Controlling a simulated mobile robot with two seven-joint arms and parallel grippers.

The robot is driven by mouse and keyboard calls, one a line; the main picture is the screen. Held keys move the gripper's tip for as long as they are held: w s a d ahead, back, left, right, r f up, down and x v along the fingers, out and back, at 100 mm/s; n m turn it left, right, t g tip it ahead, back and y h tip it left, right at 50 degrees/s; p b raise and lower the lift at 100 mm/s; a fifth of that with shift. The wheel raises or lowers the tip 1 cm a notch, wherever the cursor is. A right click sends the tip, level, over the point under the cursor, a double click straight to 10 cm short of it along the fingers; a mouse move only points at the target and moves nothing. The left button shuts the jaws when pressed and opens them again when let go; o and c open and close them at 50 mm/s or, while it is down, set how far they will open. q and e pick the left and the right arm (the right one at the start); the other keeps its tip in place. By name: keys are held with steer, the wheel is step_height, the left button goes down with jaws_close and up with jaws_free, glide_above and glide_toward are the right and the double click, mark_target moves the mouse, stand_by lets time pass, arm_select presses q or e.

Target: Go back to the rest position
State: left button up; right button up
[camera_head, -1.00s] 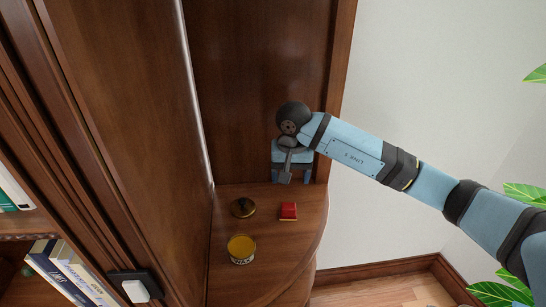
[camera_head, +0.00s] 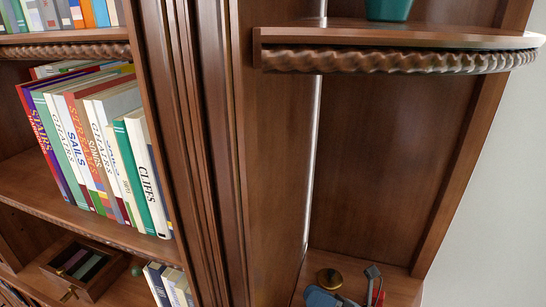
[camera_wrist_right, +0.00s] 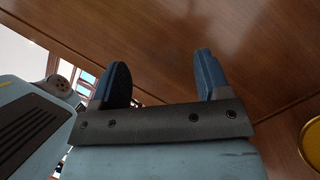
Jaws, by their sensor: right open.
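My right gripper (camera_wrist_right: 160,80) shows in the wrist view with its two dark blue fingers spread apart and nothing between them. Dark wood fills the space beyond the fingers. In the head view, part of my right arm's blue and grey end (camera_head: 322,298) shows at the bottom edge, low over the corner shelf; its fingers cannot be made out there. My left gripper is in neither view.
A brass lid-like disc (camera_head: 329,278) lies on the low corner shelf, close to my arm. A round yellow-rimmed thing (camera_wrist_right: 311,148) shows at the wrist view's right edge. Upper shelf (camera_head: 390,36) holds a teal pot (camera_head: 388,9). Books (camera_head: 95,140) and an open wooden box (camera_head: 85,266) stand left.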

steer(key=s+d+f+m+h+p, duration=0.1)
steer(key=s+d+f+m+h, duration=0.2)
steer(key=m, duration=0.9)
steer(key=s+d+f+m+t+h+p, duration=0.1)
steer(key=s+d+f+m+h, duration=0.3)
steer(key=m, duration=0.8)
steer(key=s+d+f+m+t+h+p, duration=0.1)
steer(key=s+d+f+m+h+p, duration=0.1)
steer(key=s+d+f+m+h, duration=0.2)
steer(key=s+f+m+h, duration=0.3)
steer(key=f+m+h, duration=0.2)
steer(key=f+m, duration=0.2)
steer(key=shift+f+m, duration=0.15)
steer(key=shift+m, duration=0.35)
steer(key=shift+c, duration=0.2)
